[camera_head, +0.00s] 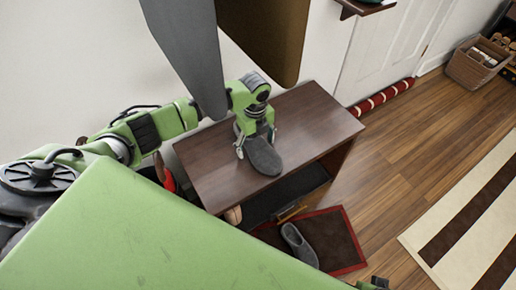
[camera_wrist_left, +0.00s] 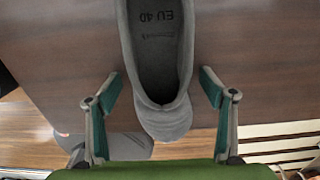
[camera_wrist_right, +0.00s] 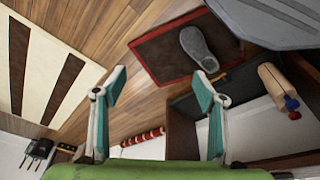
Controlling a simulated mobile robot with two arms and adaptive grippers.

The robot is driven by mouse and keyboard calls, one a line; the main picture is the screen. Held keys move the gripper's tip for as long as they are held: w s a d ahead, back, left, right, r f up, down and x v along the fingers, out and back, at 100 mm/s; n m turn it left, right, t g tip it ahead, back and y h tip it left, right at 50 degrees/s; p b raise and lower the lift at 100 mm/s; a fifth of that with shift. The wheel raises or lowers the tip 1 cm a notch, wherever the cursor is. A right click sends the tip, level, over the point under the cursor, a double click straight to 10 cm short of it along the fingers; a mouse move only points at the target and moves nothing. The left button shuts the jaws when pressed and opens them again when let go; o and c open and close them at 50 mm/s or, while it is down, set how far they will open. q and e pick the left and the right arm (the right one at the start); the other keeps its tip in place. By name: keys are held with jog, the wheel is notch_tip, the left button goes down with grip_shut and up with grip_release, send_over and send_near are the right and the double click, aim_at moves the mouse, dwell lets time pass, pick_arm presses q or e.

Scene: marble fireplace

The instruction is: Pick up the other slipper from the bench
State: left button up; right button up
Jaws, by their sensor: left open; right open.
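A grey slipper (camera_head: 265,157) lies on the dark wooden bench (camera_head: 310,118), toward its front edge. My left gripper (camera_head: 256,148) is open above the bench, with its fingers on either side of the slipper. In the left wrist view the slipper (camera_wrist_left: 158,60), marked "EU 40" inside, lies between the open fingers (camera_wrist_left: 160,76), with a gap on each side. The matching slipper (camera_head: 299,245) lies on the red-bordered mat (camera_head: 343,236) on the floor; it also shows in the right wrist view (camera_wrist_right: 198,48). My right gripper (camera_wrist_right: 159,74) is open and empty.
The bench has an open shelf below its top. A striped rug (camera_head: 450,225) lies on the wooden floor at right. A red-and-white draught stopper (camera_head: 385,97) lies along the door. A basket (camera_head: 474,66) stands at the far right. The rest of the bench top is clear.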

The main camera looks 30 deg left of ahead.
pick_arm(q)
jog(key=c, duration=1.3)
jog(key=shift+o, duration=0.2)
